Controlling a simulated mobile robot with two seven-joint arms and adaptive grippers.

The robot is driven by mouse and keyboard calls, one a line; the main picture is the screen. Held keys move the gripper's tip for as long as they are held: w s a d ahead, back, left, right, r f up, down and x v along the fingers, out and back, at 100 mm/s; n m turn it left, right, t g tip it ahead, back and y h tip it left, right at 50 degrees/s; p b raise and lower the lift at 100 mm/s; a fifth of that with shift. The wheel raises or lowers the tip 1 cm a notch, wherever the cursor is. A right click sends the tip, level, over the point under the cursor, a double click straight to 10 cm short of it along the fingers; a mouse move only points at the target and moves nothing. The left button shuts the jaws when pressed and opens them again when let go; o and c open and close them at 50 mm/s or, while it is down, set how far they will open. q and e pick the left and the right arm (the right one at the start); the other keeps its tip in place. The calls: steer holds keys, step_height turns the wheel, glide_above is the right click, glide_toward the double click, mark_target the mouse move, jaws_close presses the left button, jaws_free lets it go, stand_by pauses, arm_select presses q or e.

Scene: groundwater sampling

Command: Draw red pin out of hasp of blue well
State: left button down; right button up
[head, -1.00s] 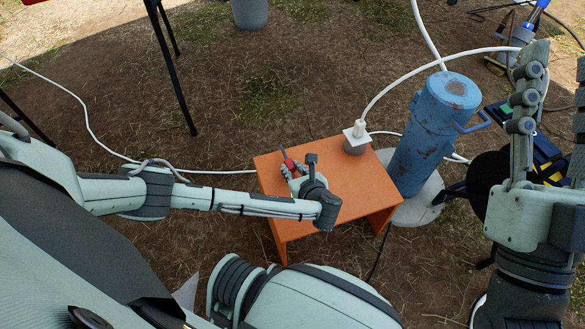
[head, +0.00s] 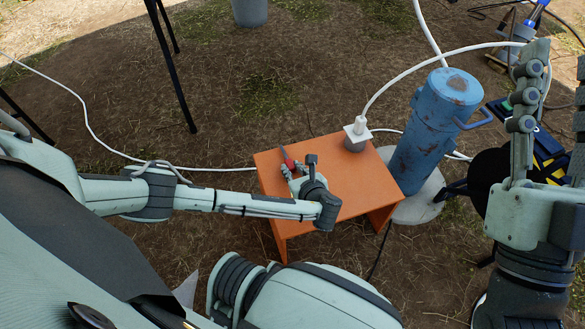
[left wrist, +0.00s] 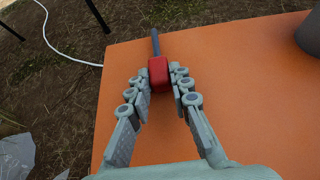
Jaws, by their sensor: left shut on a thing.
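The blue well (head: 432,135) is a rusty, capped blue pipe standing upright on a round pale base, right of the orange table. A blue loop (head: 474,120) juts from its right side, and I cannot make out a separate hasp. The red pin (head: 288,158) is at the table's far left part, away from the well. In the left wrist view the pin (left wrist: 158,72) has a red block grip and a grey-blue shaft pointing away. My left gripper (left wrist: 162,80) is shut on the red grip, over the table. My right gripper (head: 555,90) is raised, open and empty at the right edge.
The orange table (head: 350,203) is largely bare. A grey cup (head: 354,145) with a white hose fitting (head: 358,128) stands at its back right corner. White hoses cross the ground and pass behind the well. Dark gear (head: 547,155) lies right of the well.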

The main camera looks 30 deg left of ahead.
arm_select(q)
steer(key=shift+s+f, duration=0.1)
steer(key=shift+f, duration=0.3)
steer(key=c, duration=1.3)
jaws_free()
steer(key=shift+s+f, duration=0.15)
steer(key=r, duration=1.1)
steer(key=shift+w, duration=0.4)
